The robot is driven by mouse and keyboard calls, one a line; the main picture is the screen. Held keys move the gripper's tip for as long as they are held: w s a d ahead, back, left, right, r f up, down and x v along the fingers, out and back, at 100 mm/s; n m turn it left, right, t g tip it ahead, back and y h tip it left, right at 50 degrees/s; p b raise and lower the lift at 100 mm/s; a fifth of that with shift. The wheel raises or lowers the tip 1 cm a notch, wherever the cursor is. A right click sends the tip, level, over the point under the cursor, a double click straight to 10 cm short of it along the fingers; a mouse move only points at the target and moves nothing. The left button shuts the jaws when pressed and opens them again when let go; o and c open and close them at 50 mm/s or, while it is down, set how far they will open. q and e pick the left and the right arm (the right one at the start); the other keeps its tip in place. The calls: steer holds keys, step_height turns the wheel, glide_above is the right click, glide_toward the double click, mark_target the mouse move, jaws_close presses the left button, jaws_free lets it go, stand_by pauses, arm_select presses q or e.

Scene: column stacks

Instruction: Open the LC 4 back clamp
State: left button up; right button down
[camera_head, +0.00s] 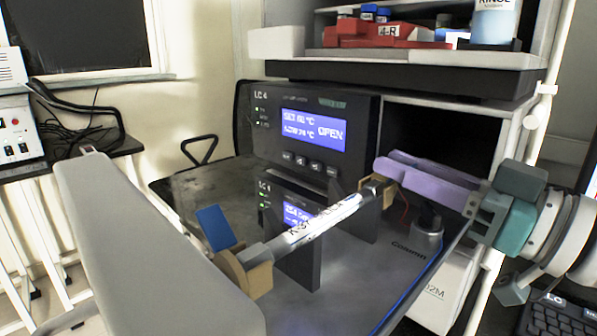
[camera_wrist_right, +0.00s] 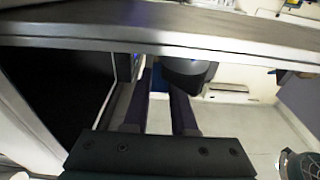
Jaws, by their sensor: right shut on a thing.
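The LC 4 oven (camera_head: 310,130) stands open, and its display reads OPEN. A white labelled column (camera_head: 320,222) spans two tan clamps inside it. The front clamp (camera_head: 245,270) has a blue lever (camera_head: 214,226) standing up. The back clamp (camera_head: 388,193) sits at the column's far end. My right gripper (camera_head: 384,168), with purple fingers, reaches in from the right and is shut at the back clamp. In the right wrist view the fingertips (camera_wrist_right: 163,80) close around a small blue piece (camera_wrist_right: 160,77), seemingly the back clamp's lever, mostly hidden. My left gripper is out of view.
A dark shelf (camera_head: 410,77) with a red rack (camera_head: 375,34) and a bottle (camera_head: 495,20) overhangs the work area. A dark round-topped fitting (camera_head: 428,222) stands close below my right fingers. A large grey panel (camera_head: 140,245) fills the left front.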

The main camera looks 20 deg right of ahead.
steer(key=c, duration=0.7)
jaws_free()
steer(key=p+v, duration=0.1)
steer(key=v, duration=0.9)
steer(key=shift+f, duration=0.15)
